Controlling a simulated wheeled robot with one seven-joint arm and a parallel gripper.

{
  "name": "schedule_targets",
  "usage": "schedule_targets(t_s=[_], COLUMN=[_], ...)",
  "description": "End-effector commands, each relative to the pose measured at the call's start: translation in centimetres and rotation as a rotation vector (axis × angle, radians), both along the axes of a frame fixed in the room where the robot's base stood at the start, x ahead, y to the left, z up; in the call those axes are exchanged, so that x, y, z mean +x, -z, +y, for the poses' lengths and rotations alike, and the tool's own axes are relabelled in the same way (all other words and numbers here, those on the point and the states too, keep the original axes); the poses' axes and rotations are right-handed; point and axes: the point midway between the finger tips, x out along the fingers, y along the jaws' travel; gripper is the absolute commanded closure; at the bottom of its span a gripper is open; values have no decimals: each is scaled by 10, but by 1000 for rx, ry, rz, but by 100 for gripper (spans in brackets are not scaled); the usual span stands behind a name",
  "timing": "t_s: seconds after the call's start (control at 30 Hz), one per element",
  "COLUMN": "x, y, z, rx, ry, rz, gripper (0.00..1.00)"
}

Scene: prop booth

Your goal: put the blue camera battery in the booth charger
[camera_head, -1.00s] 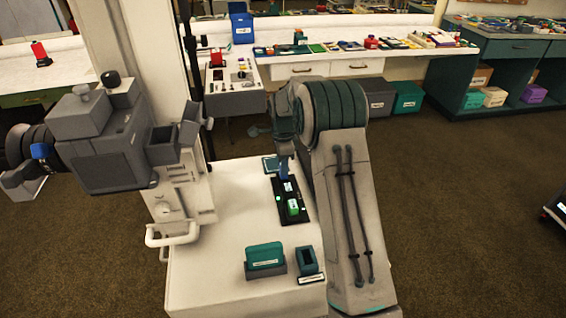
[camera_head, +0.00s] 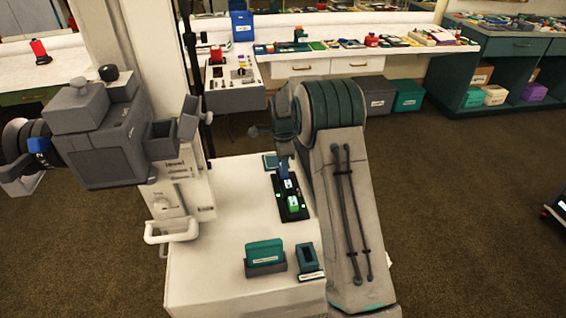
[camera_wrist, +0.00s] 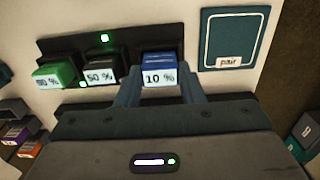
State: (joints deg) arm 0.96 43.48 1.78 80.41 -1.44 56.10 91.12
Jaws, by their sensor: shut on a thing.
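The blue battery (camera_wrist: 160,62), labelled 10 %, is between the two fingers of my gripper (camera_wrist: 159,88) in the wrist view. My gripper is shut on it. The battery is at the right end of the black charger (camera_wrist: 125,40); I cannot tell whether it is fully seated. A green battery (camera_wrist: 52,75) and a black battery labelled 50 % (camera_wrist: 98,74) sit in the charger to its left. A green light shows above the middle.
A teal pad marked "pair" (camera_wrist: 233,38) lies right of the charger. A teal box (camera_head: 265,254) and a teal holder (camera_head: 307,259) stand at the cart's near end. A large grey camera (camera_head: 100,145) is at the left. The cart top (camera_head: 225,215) is bare left of the charger.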

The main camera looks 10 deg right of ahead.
Motion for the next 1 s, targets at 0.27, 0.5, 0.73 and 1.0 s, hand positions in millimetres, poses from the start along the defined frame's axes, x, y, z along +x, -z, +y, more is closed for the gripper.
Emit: schedule_targets(t_s=[0.27, 0.5, 0.73, 1.0], x=[0, 0, 0, 0], y=[0, 5, 10, 10], z=[0, 0, -1, 0], rx=[0, 0, 0, 0], ry=[0, 0, 1, 1], rz=[0, 0, -1, 0], gripper=[89, 89, 89, 89])
